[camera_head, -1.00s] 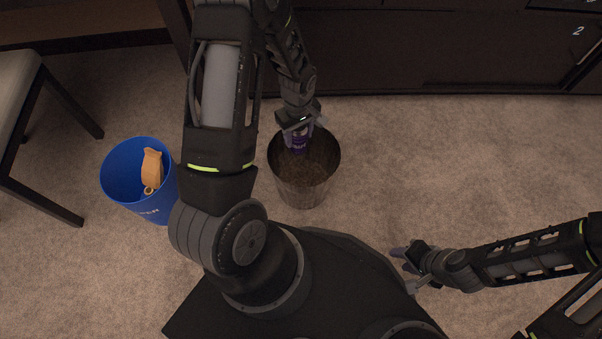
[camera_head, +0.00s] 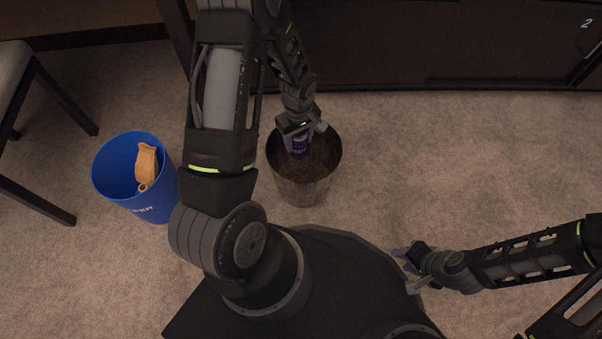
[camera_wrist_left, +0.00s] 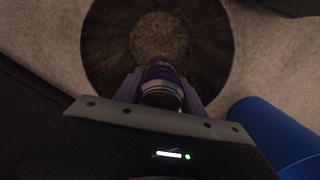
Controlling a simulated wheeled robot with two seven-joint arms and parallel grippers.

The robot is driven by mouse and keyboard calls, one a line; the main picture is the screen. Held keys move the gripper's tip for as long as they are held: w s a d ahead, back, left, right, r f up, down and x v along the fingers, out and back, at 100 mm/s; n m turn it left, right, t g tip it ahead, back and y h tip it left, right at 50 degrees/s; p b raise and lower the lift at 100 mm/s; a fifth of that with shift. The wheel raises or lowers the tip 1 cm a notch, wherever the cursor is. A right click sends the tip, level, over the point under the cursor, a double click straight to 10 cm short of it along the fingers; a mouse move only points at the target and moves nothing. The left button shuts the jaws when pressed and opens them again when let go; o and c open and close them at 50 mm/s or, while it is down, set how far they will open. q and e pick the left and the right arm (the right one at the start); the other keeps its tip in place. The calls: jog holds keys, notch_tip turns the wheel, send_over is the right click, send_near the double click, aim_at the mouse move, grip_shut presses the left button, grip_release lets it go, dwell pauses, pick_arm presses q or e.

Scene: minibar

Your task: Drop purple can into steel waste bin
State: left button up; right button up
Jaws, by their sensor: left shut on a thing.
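The purple can (camera_head: 299,147) is held by my left gripper (camera_head: 302,137) over the mouth of the steel waste bin (camera_head: 304,187). In the left wrist view the can (camera_wrist_left: 162,85) sits between the two fingers of my left gripper (camera_wrist_left: 163,88), which are shut on it. Behind it is the round opening of the steel bin (camera_wrist_left: 100,50), with a speckled bottom. My right gripper (camera_head: 408,268) is at the lower right, over the floor beside my base and away from the bin. I cannot tell how wide its fingers are.
A blue bin (camera_head: 122,186) with an orange-tan item (camera_head: 146,164) in it stands left of the steel bin. A stool (camera_head: 30,90) is at the far left. A dark cabinet (camera_head: 430,50) runs along the back. Carpet to the right is clear.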

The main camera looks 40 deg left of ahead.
pick_arm(q)
jog(key=o, duration=1.4)
notch_tip(320, 180, up, 7)
jog(key=p, duration=0.3)
jog(key=shift+f, duration=0.2)
jog(key=shift+r, duration=0.6)
